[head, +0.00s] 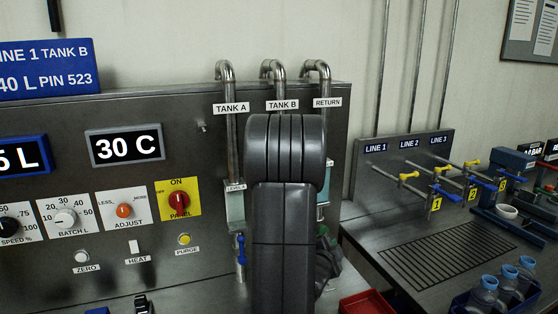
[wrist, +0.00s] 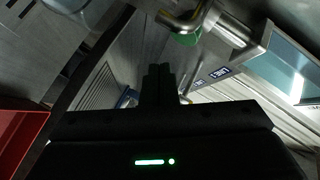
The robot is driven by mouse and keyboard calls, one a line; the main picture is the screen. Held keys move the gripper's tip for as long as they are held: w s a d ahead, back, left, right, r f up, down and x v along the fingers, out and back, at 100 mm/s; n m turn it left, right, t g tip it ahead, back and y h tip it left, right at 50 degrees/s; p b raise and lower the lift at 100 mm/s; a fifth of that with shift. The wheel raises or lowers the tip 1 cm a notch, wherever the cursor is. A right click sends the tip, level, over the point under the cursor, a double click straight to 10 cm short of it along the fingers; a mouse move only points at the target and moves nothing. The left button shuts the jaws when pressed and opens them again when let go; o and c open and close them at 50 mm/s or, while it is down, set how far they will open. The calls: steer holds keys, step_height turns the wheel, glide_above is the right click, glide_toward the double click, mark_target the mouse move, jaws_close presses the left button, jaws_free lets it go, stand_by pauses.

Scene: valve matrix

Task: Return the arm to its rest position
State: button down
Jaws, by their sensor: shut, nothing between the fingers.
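My arm stands upright in the middle of the head view, in front of the valve panel; its dark grey link covers part of the pipes and valves behind it. Beyond the fingertips lie a metal pipe (wrist: 185,27) with a green part and a pale labelled surface. I cannot tell the exact distance to them.
The control panel (head: 100,185) with knobs and displays fills the left. A red tray (head: 366,302) sits low beside my arm and shows in the wrist view (wrist: 20,140). At right are line valves (head: 437,192), a drain grate (head: 447,246) and blue-capped bottles (head: 486,290).

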steer(key=p, duration=0.5)
steer(key=shift+s+d+r+p, duration=0.1)
steer(key=shift+s+r+p, duration=0.15)
steer(key=shift+s+p, duration=0.1)
